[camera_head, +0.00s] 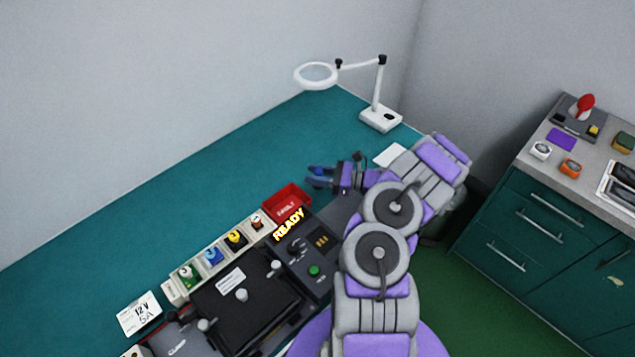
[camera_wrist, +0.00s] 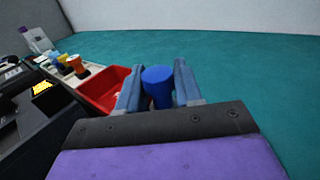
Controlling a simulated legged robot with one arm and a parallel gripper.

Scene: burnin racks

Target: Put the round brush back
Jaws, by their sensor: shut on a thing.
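My gripper (camera_head: 312,177) is above the teal bench, just right of and beyond the red bin. In the wrist view my gripper (camera_wrist: 157,74) is shut on a blue piece (camera_wrist: 158,88) with a round, flat top, which sits between the two blue-grey fingers. Its lower end is hidden by my wrist, and no bristles show, so I cannot tell whether it is the round brush. In the head view the held piece is too small to make out among the fingers. No other brush can be made out for sure.
The red bin (camera_head: 288,198) stands beside a pale rack (camera_head: 206,268) with several coloured pieces. A black fixture with a READY display (camera_head: 289,225) is in front. A magnifier lamp (camera_head: 380,118) stands at the back. The teal bench (camera_head: 240,165) behind the rack is clear.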

